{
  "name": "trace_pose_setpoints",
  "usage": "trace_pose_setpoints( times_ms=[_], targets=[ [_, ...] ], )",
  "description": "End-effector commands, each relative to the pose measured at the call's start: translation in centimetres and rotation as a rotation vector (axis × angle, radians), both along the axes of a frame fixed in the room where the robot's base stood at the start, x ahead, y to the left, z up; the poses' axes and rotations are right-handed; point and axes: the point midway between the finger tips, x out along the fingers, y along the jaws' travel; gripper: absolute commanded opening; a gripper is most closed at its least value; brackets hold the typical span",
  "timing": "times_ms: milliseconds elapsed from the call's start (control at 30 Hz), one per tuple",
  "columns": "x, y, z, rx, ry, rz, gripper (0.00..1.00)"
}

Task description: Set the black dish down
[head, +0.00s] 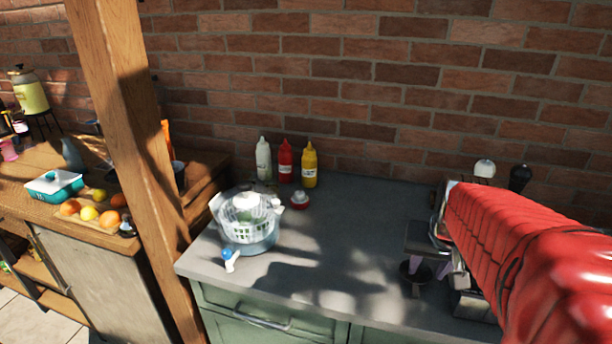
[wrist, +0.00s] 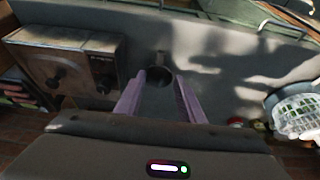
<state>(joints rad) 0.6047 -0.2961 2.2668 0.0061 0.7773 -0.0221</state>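The black dish (head: 414,272) is small, round and dark, with a short grey handle-like part. It appears to rest on the grey counter (head: 340,235). In the wrist view the dish (wrist: 160,77) shows just beyond and between the fingertips. My gripper (head: 430,268) is low over the right part of the counter. In the wrist view its two purple fingers (wrist: 160,82) stand wide apart, with visible gaps on both sides of the dish. No finger contact shows. The gripper body hides the near part of the wrist view.
A metal appliance with knobs (wrist: 68,62) stands close beside the gripper. A salad spinner (head: 250,222), a blue-and-white item (head: 230,260) and sauce bottles (head: 286,160) stand on the left part of the counter. A wooden post (head: 125,130) rises farther left. The counter's middle is clear.

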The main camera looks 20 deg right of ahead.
Motion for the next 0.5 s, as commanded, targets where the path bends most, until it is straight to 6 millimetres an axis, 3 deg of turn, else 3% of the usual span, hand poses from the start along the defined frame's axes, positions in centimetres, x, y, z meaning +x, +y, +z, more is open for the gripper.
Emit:
trace_pose_setpoints(
  times_ms=[300, 500],
  targets=[
    [0.0, 0.3, 0.1, 0.000, -0.001, 0.007, 0.35],
    [0.3, 4.0, 0.8, -0.008, -0.014, 0.087, 0.35]
  ],
)
